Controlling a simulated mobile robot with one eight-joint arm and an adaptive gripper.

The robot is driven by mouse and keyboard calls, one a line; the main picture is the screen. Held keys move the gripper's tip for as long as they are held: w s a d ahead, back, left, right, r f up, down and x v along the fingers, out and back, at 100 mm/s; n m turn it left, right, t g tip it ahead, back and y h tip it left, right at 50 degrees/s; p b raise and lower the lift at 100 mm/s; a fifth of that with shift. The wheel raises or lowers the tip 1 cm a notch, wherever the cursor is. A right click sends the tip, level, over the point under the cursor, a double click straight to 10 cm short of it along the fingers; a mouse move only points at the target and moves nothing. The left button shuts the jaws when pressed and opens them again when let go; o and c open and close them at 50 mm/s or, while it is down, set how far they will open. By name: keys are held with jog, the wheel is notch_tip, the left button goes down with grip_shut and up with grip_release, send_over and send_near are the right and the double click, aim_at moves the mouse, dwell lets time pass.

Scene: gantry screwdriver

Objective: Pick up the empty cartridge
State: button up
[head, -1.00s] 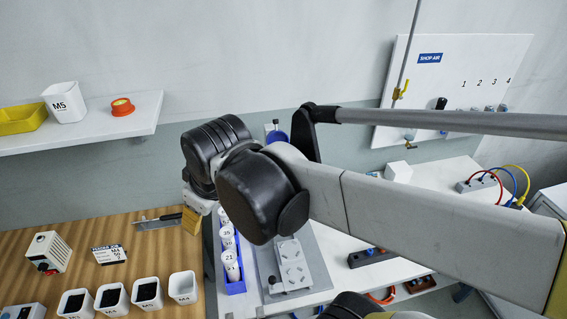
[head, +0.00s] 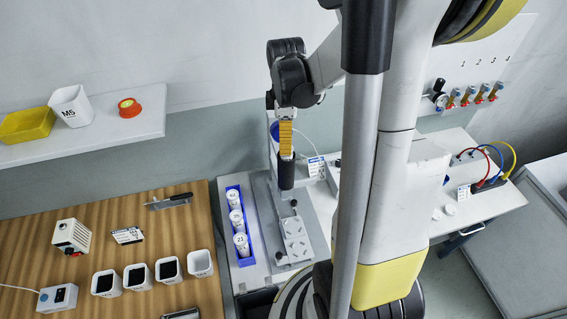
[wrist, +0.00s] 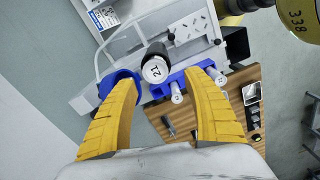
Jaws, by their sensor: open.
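My gripper (head: 286,138) points down over the workbench, and its yellow fingers stand wide apart in the wrist view (wrist: 161,80). A black cylinder with a white end face marked with a number (wrist: 155,67) shows between and beyond the fingertips, apart from both. In the head view a black cylinder (head: 286,175) shows just below the fingers. Several white numbered cartridges (head: 241,243) stand upright in a blue rack (head: 247,261) to its left. The rack (wrist: 190,80) also shows in the wrist view, beyond the right finger. I cannot tell by sight which cartridge is empty.
A blue round holder (wrist: 118,88) lies by the left finger. A grey fixture plate with a light block (head: 294,238) sits right of the rack. The wooden table (head: 170,228) holds several white bins (head: 201,262). A wall shelf (head: 110,127) stands at left.

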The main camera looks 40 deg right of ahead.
jog(key=f, duration=0.3)
jog(key=f+b, duration=0.1)
jog(key=f, duration=0.1)
jog(key=shift+w+d+f, duration=0.2)
jog(key=shift+w+d, duration=0.05)
grip_shut()
